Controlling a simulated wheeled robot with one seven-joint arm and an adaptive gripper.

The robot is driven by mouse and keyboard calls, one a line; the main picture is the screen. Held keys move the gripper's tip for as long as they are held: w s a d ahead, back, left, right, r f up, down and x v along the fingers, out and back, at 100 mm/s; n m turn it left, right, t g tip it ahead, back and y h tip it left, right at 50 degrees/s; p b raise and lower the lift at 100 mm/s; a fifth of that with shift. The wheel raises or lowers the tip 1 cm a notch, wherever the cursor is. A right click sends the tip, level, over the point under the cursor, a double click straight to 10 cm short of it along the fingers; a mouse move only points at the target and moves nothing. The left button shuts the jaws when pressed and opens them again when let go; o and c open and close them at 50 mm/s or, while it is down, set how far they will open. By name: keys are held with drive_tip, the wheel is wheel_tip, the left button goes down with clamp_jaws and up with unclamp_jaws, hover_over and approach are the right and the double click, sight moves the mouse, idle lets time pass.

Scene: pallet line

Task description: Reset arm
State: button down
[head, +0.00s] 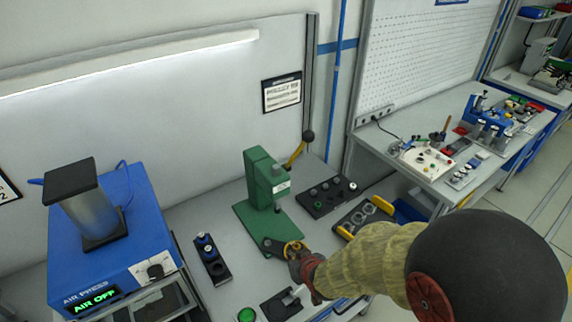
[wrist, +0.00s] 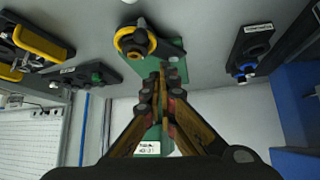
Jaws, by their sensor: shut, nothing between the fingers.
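My gripper (head: 306,282) is at the end of my arm, low over the grey bench just in front of the green press (head: 264,188). In the wrist view my gripper (wrist: 162,72) is shut and empty, its fingers together in front of the press's green body. A yellow ring with a dark centre (wrist: 132,42) sits on the press's base plate, close beside the fingertips. I cannot tell whether the fingers touch the press.
A blue air press unit (head: 110,240) reading "AIR OFF" stands at left. A black holder with blue-topped parts (head: 212,262), a black tray of dark parts (head: 328,197), a yellow-handled tray (head: 362,217) and a green button (head: 246,314) surround the press.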

drive_tip(key=s+d+f+g+h, duration=0.2)
drive_tip(key=s+d+f+g, duration=0.15)
drive_tip(key=s, duration=0.55)
drive_tip(key=s+d+r+m+b, duration=0.1)
drive_tip(key=s+d+r+b, duration=0.1)
drive_tip(key=r, duration=0.5)
drive_tip(key=s+d+r+m+b, duration=0.1)
drive_tip(key=s+d+r+b, duration=0.2)
drive_tip(key=s+d+r, duration=0.2)
drive_tip(key=s+d+r+m+b, duration=0.1)
drive_tip(key=s+d+r+b, duration=0.2)
drive_tip(key=r, duration=0.8)
drive_tip(key=shift+s+d+m+t+h, duration=0.3)
drive_tip(key=shift+s+t, duration=0.15)
drive_tip(key=shift+s, duration=0.3)
